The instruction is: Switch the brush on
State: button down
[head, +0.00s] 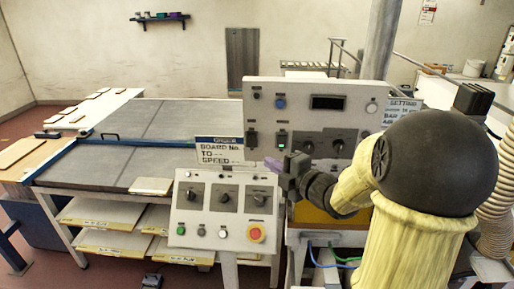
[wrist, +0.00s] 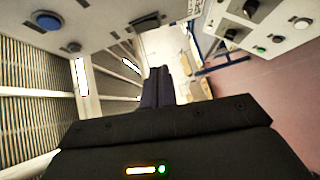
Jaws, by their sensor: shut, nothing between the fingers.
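The labels are too small to read, so I cannot tell which control is the brush's. My gripper (head: 272,165) is shut and empty, in front of the upright panel and above the lower panel's right side. In the wrist view its fingers (wrist: 157,86) are together; the blue button (wrist: 48,20) shows at upper left.
A grey-topped conveyor table (head: 130,135) with a blue edge lies to the left, with boards on shelves below. My arm covers the right side of the view.

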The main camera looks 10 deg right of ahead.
aim_at(249, 146)
jog(key=w+p, duration=0.1)
jog(key=w, duration=0.2)
jog(key=w+a+p, duration=0.1)
jog(key=w+p, duration=0.1)
jog(key=w, duration=0.1)
jog(key=w+f+p, duration=0.1)
jog(key=w+p, duration=0.1)
jog(key=w, duration=0.2)
jog(key=shift+a, duration=0.4)
jog(key=shift+f+b, duration=0.25)
jog(key=shift+b, duration=0.25)
jog(key=shift+f+b, duration=0.1)
jog(key=shift+b, duration=0.4)
jog(key=shift+w+r, duration=0.15)
jog(key=shift+r, duration=0.1)
